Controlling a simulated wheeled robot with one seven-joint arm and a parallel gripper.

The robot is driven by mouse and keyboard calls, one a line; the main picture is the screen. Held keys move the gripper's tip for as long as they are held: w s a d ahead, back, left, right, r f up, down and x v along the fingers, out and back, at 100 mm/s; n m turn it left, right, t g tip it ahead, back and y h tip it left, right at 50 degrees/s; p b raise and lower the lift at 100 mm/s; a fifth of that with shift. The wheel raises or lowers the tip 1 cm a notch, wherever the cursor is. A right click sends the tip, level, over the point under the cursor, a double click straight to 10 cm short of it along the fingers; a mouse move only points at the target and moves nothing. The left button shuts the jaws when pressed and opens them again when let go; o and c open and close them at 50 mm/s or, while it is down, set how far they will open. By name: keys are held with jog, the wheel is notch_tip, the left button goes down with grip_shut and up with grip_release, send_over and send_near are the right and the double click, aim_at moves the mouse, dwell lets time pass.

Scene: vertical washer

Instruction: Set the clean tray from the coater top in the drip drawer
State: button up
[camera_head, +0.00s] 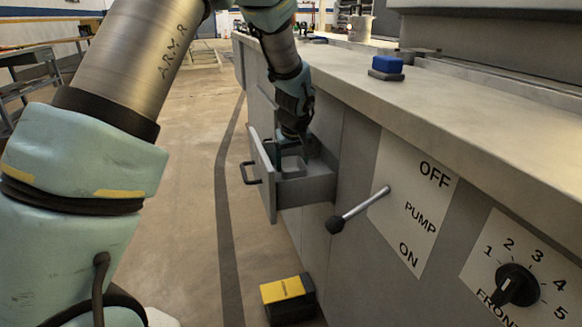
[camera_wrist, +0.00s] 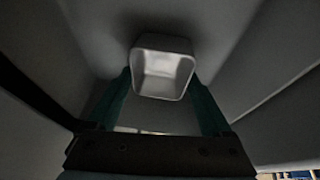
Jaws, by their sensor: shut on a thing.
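The drip drawer (camera_head: 305,190) is pulled open from the front of the grey machine. My gripper (camera_head: 289,150) points down into the drawer opening. In the wrist view, my gripper (camera_wrist: 161,88) is shut on a small pale tray (camera_wrist: 161,66), with one teal finger on each side of it. The tray's open hollow faces the camera, and dim grey drawer surfaces surround it. Whether the tray touches the drawer floor cannot be told. In the head view my gripper and the drawer walls hide most of the tray.
The coater top (camera_head: 460,115) carries a blue block on a dark base (camera_head: 387,67) and a metal pot (camera_head: 360,28) farther back. A pump lever (camera_head: 358,210) sticks out near the drawer. A yellow-and-black box (camera_head: 288,297) lies on the floor below. The aisle floor to the left is open.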

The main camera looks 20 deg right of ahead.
jog(key=shift+r, duration=0.1)
jog(key=o, duration=1.2)
jog(key=shift+s+r, duration=0.1)
jog(key=shift+r, duration=0.2)
jog(key=p+v, duration=0.1)
jog(key=v, duration=1)
jog(key=shift+s+a+r, duration=0.1)
jog(key=shift+r, duration=0.05)
jog(key=shift+s, duration=0.1)
